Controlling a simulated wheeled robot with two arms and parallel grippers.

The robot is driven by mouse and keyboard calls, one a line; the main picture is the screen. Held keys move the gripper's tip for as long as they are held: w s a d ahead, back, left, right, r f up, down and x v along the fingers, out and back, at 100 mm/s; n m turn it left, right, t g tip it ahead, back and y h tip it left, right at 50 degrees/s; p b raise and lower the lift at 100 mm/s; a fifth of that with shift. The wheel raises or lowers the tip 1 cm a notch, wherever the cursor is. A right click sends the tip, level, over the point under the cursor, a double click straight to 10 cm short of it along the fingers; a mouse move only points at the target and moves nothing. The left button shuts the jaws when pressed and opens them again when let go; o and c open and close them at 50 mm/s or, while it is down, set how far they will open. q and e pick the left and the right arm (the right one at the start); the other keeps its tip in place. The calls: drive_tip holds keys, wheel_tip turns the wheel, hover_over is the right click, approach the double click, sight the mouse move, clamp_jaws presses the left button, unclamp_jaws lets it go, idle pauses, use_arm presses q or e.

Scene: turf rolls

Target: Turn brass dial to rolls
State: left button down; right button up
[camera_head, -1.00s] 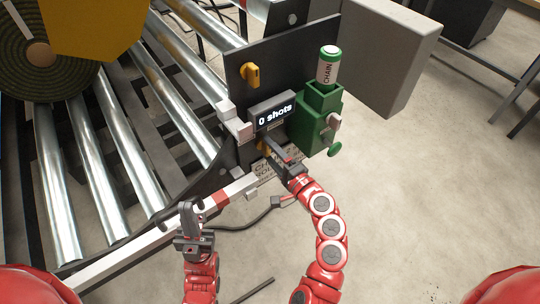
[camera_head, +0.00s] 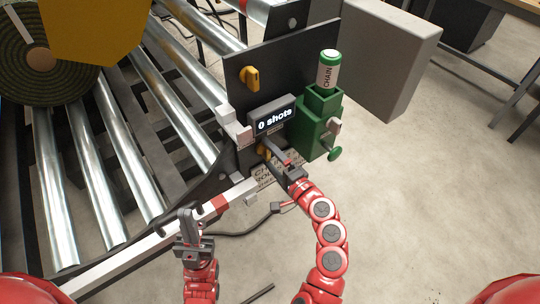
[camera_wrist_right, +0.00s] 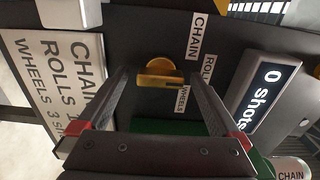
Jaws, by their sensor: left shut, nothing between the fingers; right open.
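The brass dial (camera_wrist_right: 160,72) sits on a dark panel in the right wrist view, with a raised bar lying across it. Small labels CHAIN (camera_wrist_right: 195,36), ROLLS (camera_wrist_right: 208,70) and WHEELS (camera_wrist_right: 182,98) stand to its right; I cannot tell which one the bar marks. My right gripper (camera_wrist_right: 160,88) is open, one finger on each side of the dial, and contact cannot be made out. In the head view the right gripper (camera_head: 272,152) reaches the panel under the display and partly hides the dial (camera_head: 262,150). My left gripper (camera_head: 184,222) is shut and empty at lower left.
A display (camera_head: 274,117) reads "0 shots". A green holder (camera_head: 318,120) with a CHAIN canister (camera_head: 328,70) stands right of it. Another yellow knob (camera_head: 250,77) is higher on the panel. Rollers (camera_head: 130,150) fill the left; open floor lies right.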

drive_tip(key=b+v, duration=0.1)
drive_tip(key=v, duration=1.6)
drive_tip(key=shift+s+b, duration=0.15)
drive_tip(key=shift+b, duration=0.15)
drive_tip(key=shift+d, duration=0.15)
